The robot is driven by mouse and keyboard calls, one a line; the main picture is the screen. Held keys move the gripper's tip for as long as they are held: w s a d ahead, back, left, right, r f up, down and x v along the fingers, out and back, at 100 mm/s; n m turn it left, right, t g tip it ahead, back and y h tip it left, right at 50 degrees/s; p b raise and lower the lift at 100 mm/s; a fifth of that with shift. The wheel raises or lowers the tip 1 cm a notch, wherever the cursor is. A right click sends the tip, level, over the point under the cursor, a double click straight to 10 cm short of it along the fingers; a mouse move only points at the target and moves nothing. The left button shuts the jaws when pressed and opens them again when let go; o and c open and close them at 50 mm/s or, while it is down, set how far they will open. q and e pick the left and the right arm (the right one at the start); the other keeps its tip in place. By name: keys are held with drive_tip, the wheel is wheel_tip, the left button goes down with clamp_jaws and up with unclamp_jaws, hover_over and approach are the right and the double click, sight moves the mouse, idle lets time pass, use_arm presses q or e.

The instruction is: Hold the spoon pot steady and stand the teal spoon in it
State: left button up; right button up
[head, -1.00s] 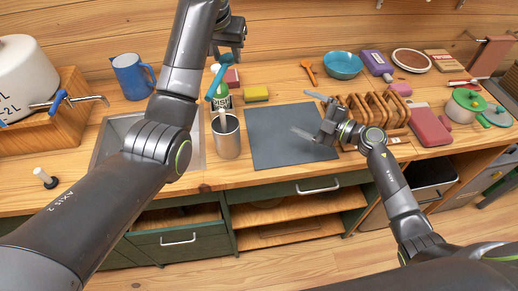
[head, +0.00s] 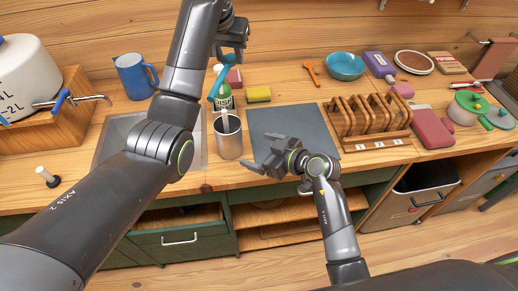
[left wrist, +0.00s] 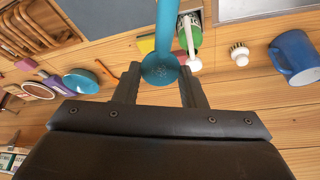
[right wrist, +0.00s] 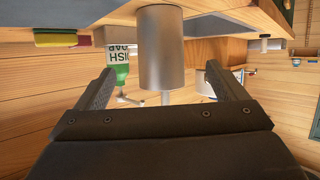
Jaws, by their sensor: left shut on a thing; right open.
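The spoon pot (head: 228,142) is a grey metal cylinder standing upright on the counter between the sink and the dark mat. A pale utensil (head: 224,121) sticks out of it. My left gripper (head: 228,62) is shut on the teal spoon (head: 218,84), holding it tilted in the air above and behind the pot in the head view. The spoon (left wrist: 166,30) also shows between the fingers in the left wrist view. My right gripper (head: 259,152) is open, low at the pot's right. In the right wrist view the pot (right wrist: 161,50) appears ahead between the spread fingers, with no visible contact.
A green-and-white soap bottle (head: 223,97) stands close behind the pot, with a yellow sponge (head: 258,94) to its right. The sink (head: 118,130) lies left. A wooden rack (head: 370,117) stands right of the dark mat (head: 293,128), which is bare.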

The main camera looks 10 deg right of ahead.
sight(232, 142)
drive_tip(key=x, duration=1.2)
drive_tip(key=shift+a, duration=0.1)
drive_tip(key=shift+c, duration=0.4)
drive_tip(key=c, duration=1)
use_arm(q)
wheel_tip(232, 142, down, 11)
use_arm(e)
drive_tip(key=shift+c, duration=0.2)
use_arm(q)
drive_tip(key=o, duration=1)
drive_tip(key=shift+r, duration=0.1)
